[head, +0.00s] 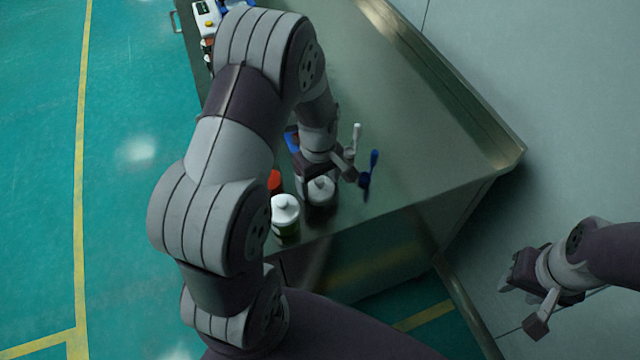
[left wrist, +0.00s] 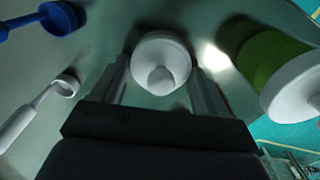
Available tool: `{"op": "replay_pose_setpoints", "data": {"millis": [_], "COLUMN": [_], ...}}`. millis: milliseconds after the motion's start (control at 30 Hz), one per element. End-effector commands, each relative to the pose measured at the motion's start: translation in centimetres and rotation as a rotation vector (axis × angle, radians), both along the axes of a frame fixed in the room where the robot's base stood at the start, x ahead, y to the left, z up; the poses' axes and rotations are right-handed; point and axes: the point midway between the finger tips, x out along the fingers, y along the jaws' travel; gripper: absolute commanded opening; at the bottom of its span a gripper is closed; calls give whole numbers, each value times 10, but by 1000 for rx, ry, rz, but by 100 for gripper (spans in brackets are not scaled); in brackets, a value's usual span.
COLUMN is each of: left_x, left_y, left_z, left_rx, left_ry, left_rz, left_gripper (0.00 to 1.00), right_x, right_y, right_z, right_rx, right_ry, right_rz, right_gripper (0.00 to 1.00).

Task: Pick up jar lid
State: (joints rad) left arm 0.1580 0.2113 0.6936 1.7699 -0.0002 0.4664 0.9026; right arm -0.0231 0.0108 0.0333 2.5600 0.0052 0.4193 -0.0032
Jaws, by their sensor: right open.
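A white round lid with a central knob (head: 320,189) sits near the front edge of the metal table. It also shows in the left wrist view (left wrist: 160,62), between the two fingers of my left gripper (left wrist: 162,85). In the head view, my left gripper (head: 322,178) is low over this lid. The fingers are close to opposite sides of the lid; whether they press on it cannot be seen. What is under the lid is mostly hidden. My right gripper (head: 512,275) is open and empty, off to the right of the table.
A green jar with a white lid (head: 285,212) stands close on the left; it also shows in the left wrist view (left wrist: 270,65). A red-topped item (head: 274,181) is behind it. A white spoon (head: 356,135) and a blue spoon (head: 370,170) lie right. The table's right side is clear.

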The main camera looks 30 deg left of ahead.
Motion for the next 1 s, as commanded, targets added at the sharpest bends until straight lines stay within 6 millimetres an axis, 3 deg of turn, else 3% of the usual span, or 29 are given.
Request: {"op": "replay_pose_setpoints", "data": {"millis": [67,100,367,667,1000], "left_x": [0,0,0,1,-53], "left_y": [0,0,0,-1,-61], "left_z": [0,0,2,43,89], "left_rx": [0,0,0,0,-1], "left_ry": [0,0,-1,-4,-3], "left_rz": [0,0,0,-1,-5], "left_gripper": [46,41,41,41,41], "right_x": [0,0,0,0,0], "right_y": [0,0,0,0,0], "right_z": [0,0,0,-4,-10], "right_rx": [0,0,0,0,0], "right_ry": [0,0,0,0,0], "right_rz": [0,0,0,0,0], "right_gripper": [41,41,41,41,41]}}
